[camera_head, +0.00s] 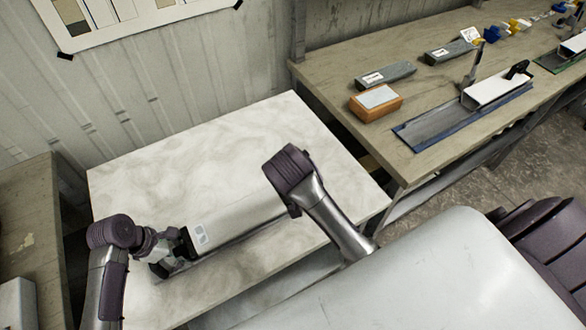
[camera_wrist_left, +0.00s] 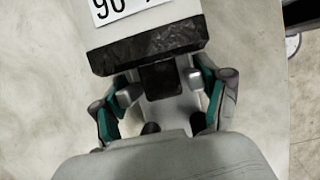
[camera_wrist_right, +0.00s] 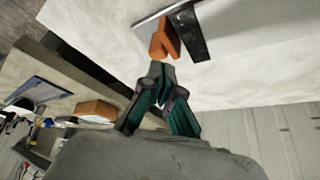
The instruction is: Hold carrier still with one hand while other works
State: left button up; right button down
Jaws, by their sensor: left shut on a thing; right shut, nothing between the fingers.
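The carrier (camera_head: 238,218), a long silver-grey box with a white label near its left end, lies on the marble-topped table. My left gripper (camera_head: 168,246) is shut at its black left end. In the left wrist view, the fingers (camera_wrist_left: 160,88) close on a dark tab below the black end cap (camera_wrist_left: 148,50), with a numbered label above. My right gripper is hidden behind my right arm in the head view. In the right wrist view, its fingers (camera_wrist_right: 164,72) are shut and empty, just short of an orange piece (camera_wrist_right: 164,40) beside a black end band (camera_wrist_right: 189,34). Contact there is unclear.
The marble tabletop (camera_head: 150,170) is bare behind the carrier. A wooden bench (camera_head: 350,65) at the right holds an orange-brown block (camera_head: 376,102), grey blocks (camera_head: 386,75) and a blue-edged tray (camera_head: 425,128). Another bench (camera_head: 30,215) stands at the left.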

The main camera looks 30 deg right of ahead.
jog(key=w+d+r+m+g+y, duration=0.1)
jog(key=w+d+m+g+y, duration=0.2)
jog(key=d, duration=0.4)
jog(key=w+d+r+m+g+y, duration=0.1)
jog(key=d+m+y, duration=0.2)
jog(key=d+m, duration=0.3)
jog(key=x, duration=1)
jog(key=shift+a+r, duration=0.1)
jog(key=shift+a, duration=0.1)
jog(key=a, duration=0.2)
jog(key=shift+a+r, duration=0.1)
jog(key=shift+a, duration=0.7)
